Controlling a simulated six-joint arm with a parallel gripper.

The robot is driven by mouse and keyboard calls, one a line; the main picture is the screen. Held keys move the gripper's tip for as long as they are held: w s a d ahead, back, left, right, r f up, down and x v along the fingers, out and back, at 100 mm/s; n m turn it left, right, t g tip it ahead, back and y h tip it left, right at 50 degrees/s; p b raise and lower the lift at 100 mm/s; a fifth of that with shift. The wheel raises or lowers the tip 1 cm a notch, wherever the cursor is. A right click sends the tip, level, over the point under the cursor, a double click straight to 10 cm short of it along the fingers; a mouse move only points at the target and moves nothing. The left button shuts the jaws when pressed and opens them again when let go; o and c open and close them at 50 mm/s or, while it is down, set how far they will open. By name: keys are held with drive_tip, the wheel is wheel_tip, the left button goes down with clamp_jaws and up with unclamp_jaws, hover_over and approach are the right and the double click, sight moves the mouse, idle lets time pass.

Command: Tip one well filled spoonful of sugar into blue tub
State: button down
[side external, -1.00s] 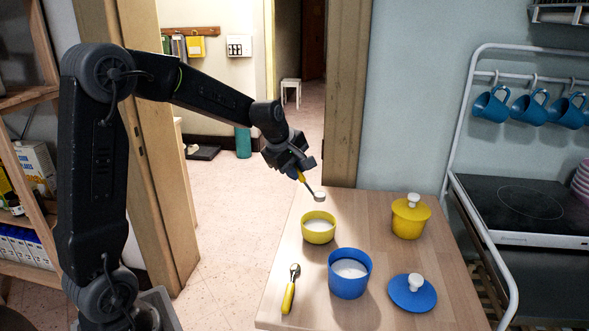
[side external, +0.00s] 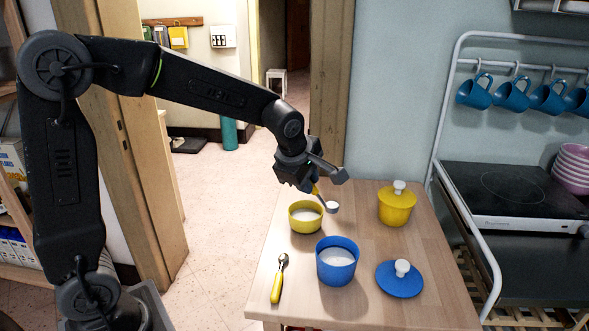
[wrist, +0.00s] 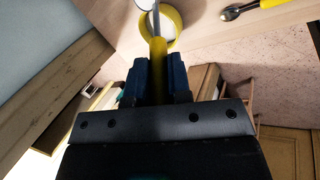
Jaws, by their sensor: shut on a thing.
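My gripper (side external: 315,183) is shut on the yellow handle of a spoon (wrist: 158,55). The spoon's bowl (side external: 332,207) looks white on top, as with sugar; how full it is I cannot tell. In the side view it appears just right of the yellow tub (side external: 305,217), which holds white sugar. The blue tub (side external: 337,262) stands open nearer the camera, with white contents inside. In the wrist view the spoon crosses in front of the yellow tub (wrist: 175,40).
A second yellow-handled spoon (side external: 279,280) lies left of the blue tub on the wooden table (side external: 350,310). A blue lid (side external: 400,280) lies right of it. A lidded yellow pot (side external: 397,204) stands at the back right. A stove (side external: 515,195) is beyond the table's right side.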

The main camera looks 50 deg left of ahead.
drive_tip(key=s+d+r+n+y, duration=0.15)
drive_tip(key=s+d+n, duration=0.3)
drive_tip(key=d, duration=0.65)
drive_tip(key=w+a+f+g+h, duration=0.3)
drive_tip(key=a+f+g+h, duration=0.1)
drive_tip(key=h, duration=0.4)
drive_tip(key=w+a+f+n+g+h, duration=0.1)
drive_tip(key=w+a+f+g+h, duration=0.2)
drive_tip(key=a+f+g+h, duration=0.2)
drive_tip(key=shift+a+g+h, duration=0.6)
drive_tip(key=shift+a+h, duration=1)
drive_tip(key=shift+h, duration=0.55)
drive_tip(key=shift+f, duration=0.1)
drive_tip(key=s+d+r+m+t+y, duration=0.1)
drive_tip(key=s+d+r+t+y, duration=0.6)
drive_tip(key=d+y, duration=0.5)
drive_tip(key=shift+r+m+t+y, duration=0.35)
drive_tip(key=shift+r+t+y, duration=1.05)
drive_tip(key=shift+y, duration=1.2)
